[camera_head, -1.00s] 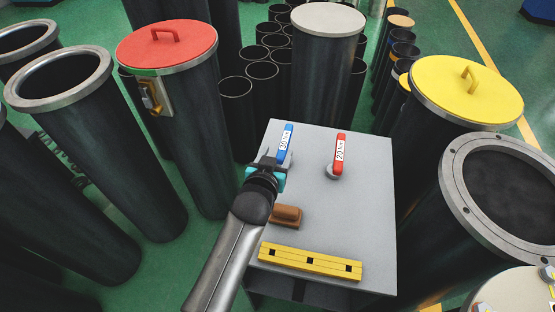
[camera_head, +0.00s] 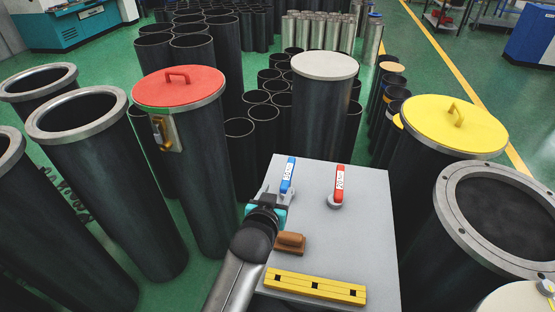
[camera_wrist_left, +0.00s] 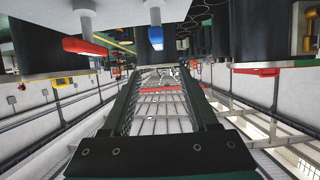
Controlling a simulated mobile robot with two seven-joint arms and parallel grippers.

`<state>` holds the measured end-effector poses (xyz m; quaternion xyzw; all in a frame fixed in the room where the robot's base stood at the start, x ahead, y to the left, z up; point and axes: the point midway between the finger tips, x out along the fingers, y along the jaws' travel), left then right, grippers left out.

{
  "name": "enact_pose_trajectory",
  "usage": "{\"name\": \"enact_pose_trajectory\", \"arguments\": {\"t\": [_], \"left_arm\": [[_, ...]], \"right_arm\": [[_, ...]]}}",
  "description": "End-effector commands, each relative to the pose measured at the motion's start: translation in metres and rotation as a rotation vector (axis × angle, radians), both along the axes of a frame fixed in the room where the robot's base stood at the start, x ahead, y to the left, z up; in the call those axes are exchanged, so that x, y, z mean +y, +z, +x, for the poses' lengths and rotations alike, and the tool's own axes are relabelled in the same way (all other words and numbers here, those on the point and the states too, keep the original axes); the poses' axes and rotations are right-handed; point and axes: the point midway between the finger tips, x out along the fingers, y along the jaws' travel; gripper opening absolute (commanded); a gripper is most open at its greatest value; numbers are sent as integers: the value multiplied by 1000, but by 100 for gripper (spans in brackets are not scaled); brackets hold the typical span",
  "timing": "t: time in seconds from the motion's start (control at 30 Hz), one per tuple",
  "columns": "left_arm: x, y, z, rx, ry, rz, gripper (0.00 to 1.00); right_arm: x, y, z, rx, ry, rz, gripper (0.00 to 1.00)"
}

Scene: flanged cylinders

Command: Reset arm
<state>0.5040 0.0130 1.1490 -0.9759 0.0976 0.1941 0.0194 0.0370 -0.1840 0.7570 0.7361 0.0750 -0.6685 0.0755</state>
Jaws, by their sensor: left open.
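My left arm comes in from the bottom of the head view, and my left gripper (camera_head: 266,205) is over the left edge of the grey table (camera_head: 345,235). In the left wrist view its two dark fingers (camera_wrist_left: 165,95) stand apart with nothing between them. My right gripper is not in view.
A brown block (camera_head: 290,242) and a yellow slotted bar (camera_head: 315,287) lie on the table. Large black cylinders surround it, one with a red lid (camera_head: 178,88), one with a yellow lid (camera_head: 455,125), one with a pale lid (camera_head: 325,65). The table's right side is clear.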

Motion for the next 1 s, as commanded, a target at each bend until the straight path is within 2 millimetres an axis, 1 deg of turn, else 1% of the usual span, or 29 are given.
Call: {"name": "enact_pose_trajectory", "arguments": {"t": [0.17, 0.27, 0.37, 0.4, 0.47, 0.5, 0.6, 0.7, 0.8, 1.0], "left_arm": [[3, -3, -3, 12, 5, 2, 60], [18, -12, -18, 66, 29, 12, 60], [45, -27, -48, 173, 67, 32, 60], [58, -34, -65, 228, 81, 45, 60], [76, -42, -93, 313, 99, 61, 60], [87, -46, -112, 369, 106, 72, 60], [107, -50, -155, 491, 111, 97, 60], [120, -50, -188, 580, 106, 117, 60], [129, -48, -216, 651, 96, 135, 60], [142, -40, -263, 769, 70, 167, 60]], "right_arm": [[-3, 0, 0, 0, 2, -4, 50], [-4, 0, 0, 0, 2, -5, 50], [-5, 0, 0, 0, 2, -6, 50], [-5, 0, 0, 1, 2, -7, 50], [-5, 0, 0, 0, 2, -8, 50], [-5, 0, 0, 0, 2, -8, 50], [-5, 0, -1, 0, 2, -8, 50], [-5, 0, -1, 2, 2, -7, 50], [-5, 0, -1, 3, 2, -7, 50], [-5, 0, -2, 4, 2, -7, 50]]}}
